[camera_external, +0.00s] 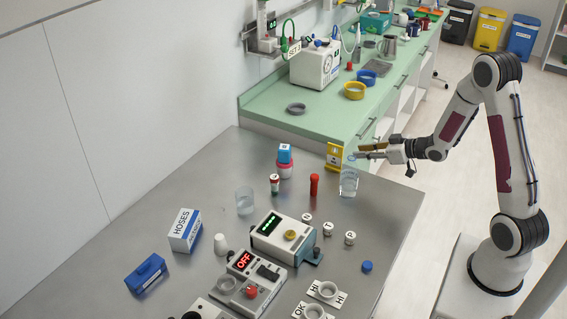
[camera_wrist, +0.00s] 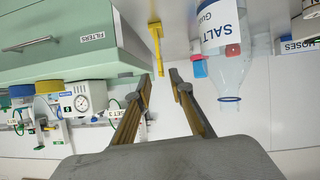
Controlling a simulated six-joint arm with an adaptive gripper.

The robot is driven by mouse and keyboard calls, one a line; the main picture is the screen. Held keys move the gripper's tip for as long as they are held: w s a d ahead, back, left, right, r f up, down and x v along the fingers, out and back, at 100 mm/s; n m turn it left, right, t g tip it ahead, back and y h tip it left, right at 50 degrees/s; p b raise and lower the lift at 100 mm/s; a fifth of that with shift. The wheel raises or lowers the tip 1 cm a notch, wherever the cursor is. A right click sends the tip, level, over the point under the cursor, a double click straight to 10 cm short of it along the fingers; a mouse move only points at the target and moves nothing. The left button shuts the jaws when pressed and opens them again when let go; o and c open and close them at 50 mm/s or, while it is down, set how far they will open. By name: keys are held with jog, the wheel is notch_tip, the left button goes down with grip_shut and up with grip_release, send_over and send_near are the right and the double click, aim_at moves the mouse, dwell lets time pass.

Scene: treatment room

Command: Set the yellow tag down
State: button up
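The yellow tag (camera_external: 335,156) stands upright at the back right of the steel table, beside the green counter, with a dark mark on its face. In the wrist view, the yellow tag (camera_wrist: 158,48) shows nearly edge-on as a thin strip with a wider bar at one end. It lies just beyond my fingertips, roughly in line with the gap between them. My gripper (camera_external: 360,153) is level, to the right of the tag. In the wrist view my gripper (camera_wrist: 160,80) has its two fingers apart with nothing between them.
A clear labelled bottle (camera_external: 349,183) stands close below my gripper; the same bottle (camera_wrist: 233,70) is near the right finger in the wrist view. A red tube (camera_external: 314,185) is left of it. The green counter (camera_external: 270,119) with drawers rises behind. Table space (camera_external: 390,200) on the right is clear.

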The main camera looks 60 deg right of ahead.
jog(key=s+a+r+g+h, duration=0.1)
jog(key=s+a+r+g, duration=0.1)
jog(key=s+a+r, duration=0.4)
jog(key=s+a+r+g+h, duration=0.2)
jog(key=s+a+r, duration=0.15)
jog(key=r, duration=0.45)
jog(key=s+a+r+g+y, duration=0.1)
jog(key=s+a, duration=0.6)
jog(key=s, duration=0.3)
jog(key=s+a+r+g+y, duration=0.1)
jog(key=s+a+g+y, duration=0.1)
jog(key=s+a, duration=0.6)
jog(key=shift+s+r+y, duration=0.3)
jog(key=shift+s, duration=0.6)
